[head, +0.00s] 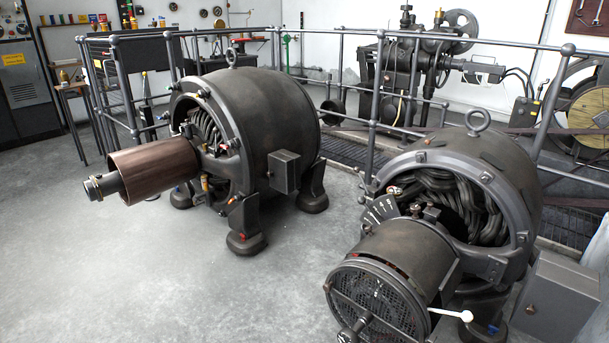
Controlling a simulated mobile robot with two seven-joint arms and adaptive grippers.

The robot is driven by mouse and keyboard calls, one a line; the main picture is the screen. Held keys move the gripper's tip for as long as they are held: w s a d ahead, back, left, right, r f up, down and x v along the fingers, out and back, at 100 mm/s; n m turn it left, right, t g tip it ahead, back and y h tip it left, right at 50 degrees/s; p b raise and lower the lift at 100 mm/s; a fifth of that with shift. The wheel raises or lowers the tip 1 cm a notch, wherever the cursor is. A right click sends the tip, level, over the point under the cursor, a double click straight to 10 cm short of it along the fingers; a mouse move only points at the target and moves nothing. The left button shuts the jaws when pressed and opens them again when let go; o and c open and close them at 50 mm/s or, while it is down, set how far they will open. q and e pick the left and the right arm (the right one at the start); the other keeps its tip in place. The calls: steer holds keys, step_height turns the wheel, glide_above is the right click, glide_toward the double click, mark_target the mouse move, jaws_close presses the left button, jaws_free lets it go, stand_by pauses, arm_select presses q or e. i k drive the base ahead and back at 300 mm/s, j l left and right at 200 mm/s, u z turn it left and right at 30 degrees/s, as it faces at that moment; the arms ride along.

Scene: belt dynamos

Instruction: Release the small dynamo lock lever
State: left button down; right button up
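Two dark dynamos stand on the grey floor. The left dynamo (258,105) has a brown cylindrical pulley (152,170) on a shaft that points left. The right dynamo (487,165) is closer, with coiled windings in its open end and a perforated round end cover (378,303). A lever with a white handle (452,314) sticks out to the right beside that cover. A numbered scale plate (379,210) sits above the front drum. I cannot tell for sure which dynamo is the small one. Neither of my grippers is in view.
A grey metal railing (440,40) runs behind both dynamos. A grey box (558,300) stands at the lower right, close to the right dynamo. Other machinery (415,70) is behind the railing. The floor (130,275) at the front left is clear.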

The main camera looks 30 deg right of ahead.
mark_target(357, 169)
steer(key=i, duration=3.4)
steer(key=j+z, duration=0.1)
steer(key=z, duration=3.8)
